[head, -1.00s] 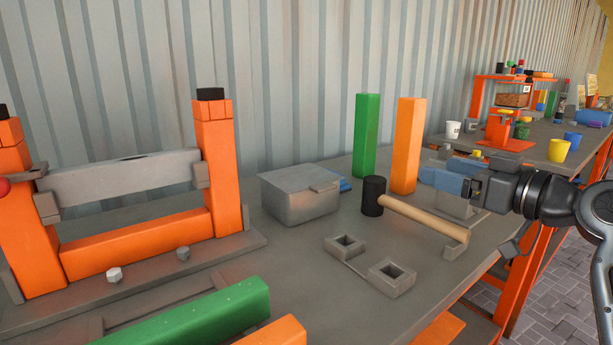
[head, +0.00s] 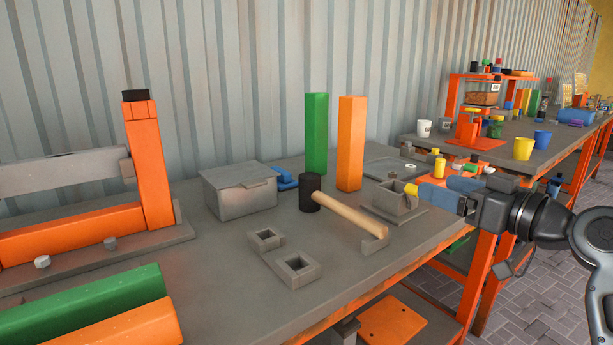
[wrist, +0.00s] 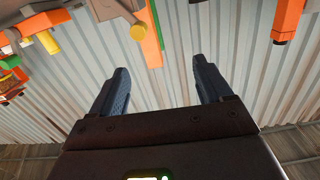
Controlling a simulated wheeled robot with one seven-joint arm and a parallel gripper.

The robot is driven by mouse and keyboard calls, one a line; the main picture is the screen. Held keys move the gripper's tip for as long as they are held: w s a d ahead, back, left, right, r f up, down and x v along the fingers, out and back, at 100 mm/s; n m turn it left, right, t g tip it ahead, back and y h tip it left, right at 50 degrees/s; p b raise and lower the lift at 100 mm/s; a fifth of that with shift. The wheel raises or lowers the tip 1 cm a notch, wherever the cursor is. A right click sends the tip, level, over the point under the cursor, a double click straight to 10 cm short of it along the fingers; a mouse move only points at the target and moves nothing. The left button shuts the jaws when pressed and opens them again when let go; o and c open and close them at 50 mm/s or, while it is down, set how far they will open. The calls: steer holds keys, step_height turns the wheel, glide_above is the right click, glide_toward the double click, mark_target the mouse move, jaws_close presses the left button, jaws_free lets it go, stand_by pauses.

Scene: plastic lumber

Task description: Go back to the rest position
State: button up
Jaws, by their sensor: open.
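My gripper (head: 450,193) is at the right of the head view, over the right end of the workbench (head: 225,275). In the wrist view my gripper (wrist: 160,82) has its two blue fingers apart with nothing between them. The wrist view appears upside down, with the corrugated wall (wrist: 240,100) behind the fingers. In the head view a grey square holder (head: 392,197) stands just left of the fingertips, with a yellow piece (head: 411,189) at its rim. I cannot tell whether the fingertips touch the yellow piece.
A mallet (head: 345,212), a green post (head: 316,135), an orange post (head: 351,143) and a grey box (head: 238,192) stand on the bench. Small square sockets (head: 297,269) lie in front. An orange frame (head: 150,165) is at the left. Paved floor (head: 430,300) lies open at the right.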

steer(key=s+a+f+m+t+h, duration=0.1)
steer(key=s+f+m+h, duration=0.2)
steer(key=s+f, duration=0.45)
steer(key=s+a+f+m+h, duration=0.2)
steer(key=s+f+m, duration=0.15)
steer(key=f, duration=0.75)
steer(key=s+f+m+h, duration=0.15)
steer(key=s+f, duration=0.25)
steer(key=s, duration=0.6)
steer(key=s+f+h, duration=0.3)
steer(key=s+f, duration=0.1)
steer(key=s, duration=0.5)
steer(key=s+r+n+g, duration=0.1)
steer(key=s+r, duration=0.2)
steer(key=s, duration=0.8)
steer(key=s+r+n, duration=0.1)
steer(key=s+r, duration=0.2)
steer(key=s, duration=0.7)
step_height(320, 180, up, 14)
steer(key=p, duration=1.3)
steer(key=shift+w+d+f+p, duration=0.15)
steer(key=shift+d+p, duration=0.15)
steer(key=shift+d, duration=0.05)
